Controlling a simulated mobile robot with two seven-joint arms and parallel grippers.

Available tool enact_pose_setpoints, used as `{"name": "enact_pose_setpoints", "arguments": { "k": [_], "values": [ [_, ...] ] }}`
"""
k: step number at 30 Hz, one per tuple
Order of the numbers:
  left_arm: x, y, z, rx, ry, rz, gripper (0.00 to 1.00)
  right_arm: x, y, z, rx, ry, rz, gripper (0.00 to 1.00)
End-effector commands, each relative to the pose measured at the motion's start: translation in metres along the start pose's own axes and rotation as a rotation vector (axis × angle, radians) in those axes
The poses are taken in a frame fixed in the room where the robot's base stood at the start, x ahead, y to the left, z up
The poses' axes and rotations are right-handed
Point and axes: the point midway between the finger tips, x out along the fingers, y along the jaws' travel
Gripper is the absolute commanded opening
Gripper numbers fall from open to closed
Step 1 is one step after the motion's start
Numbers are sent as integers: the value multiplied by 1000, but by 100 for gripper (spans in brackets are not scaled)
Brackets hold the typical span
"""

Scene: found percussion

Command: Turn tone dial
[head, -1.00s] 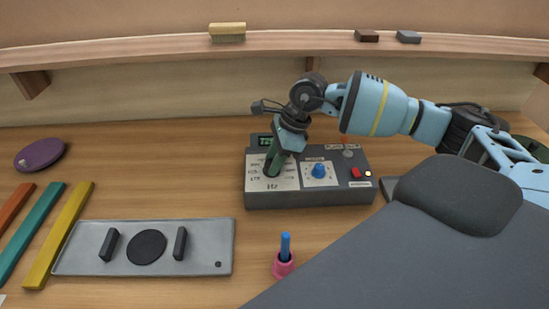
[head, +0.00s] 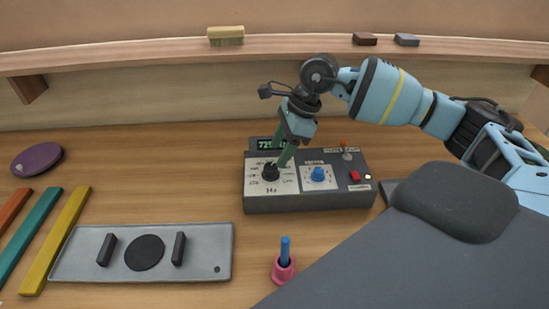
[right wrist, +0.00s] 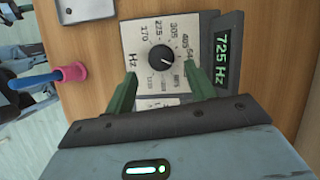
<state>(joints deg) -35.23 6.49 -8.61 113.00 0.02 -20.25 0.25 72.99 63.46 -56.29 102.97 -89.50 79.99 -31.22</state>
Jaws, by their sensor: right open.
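The tone dial is a round black knob (head: 270,173) on a white Hz scale plate of the grey tone box (head: 310,202). In the right wrist view the knob (right wrist: 162,60) shows a white pointer mark, with printed values around it. The box's green display (right wrist: 228,50) reads 725 Hz. My right gripper (head: 282,158) is above and just behind the dial, its green fingers pointing down. In the right wrist view the open fingers (right wrist: 158,88) stand apart with nothing between them, and the knob is clear of them. My left gripper is not in view.
On the same box are a blue knob (head: 318,174), a red button (head: 355,176) and a small toggle (head: 346,153). A pink holder (head: 283,270) with a blue stick stands in front. A grey metal plate (head: 205,260) and coloured bars (head: 57,240) lie left.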

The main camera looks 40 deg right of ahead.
Motion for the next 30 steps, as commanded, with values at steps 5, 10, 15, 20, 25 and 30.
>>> {"name": "enact_pose_setpoints", "arguments": {
  "k": [5, 10, 15, 20, 25, 30],
  "values": [
    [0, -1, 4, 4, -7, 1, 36, -21, 0, 0, 0, -1, 0, 55],
    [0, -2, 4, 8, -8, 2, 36, -28, 1, 0, 0, 1, 2, 55],
    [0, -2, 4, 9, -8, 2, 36, -28, 1, 0, -1, 0, 2, 55],
    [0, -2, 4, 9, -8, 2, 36, -28, 0, 0, -1, 0, 1, 55],
    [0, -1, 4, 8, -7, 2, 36, -28, 0, 0, -1, 0, 1, 55],
    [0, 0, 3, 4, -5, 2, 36, -28, 0, 0, -1, 0, 1, 55]
  ]
}}
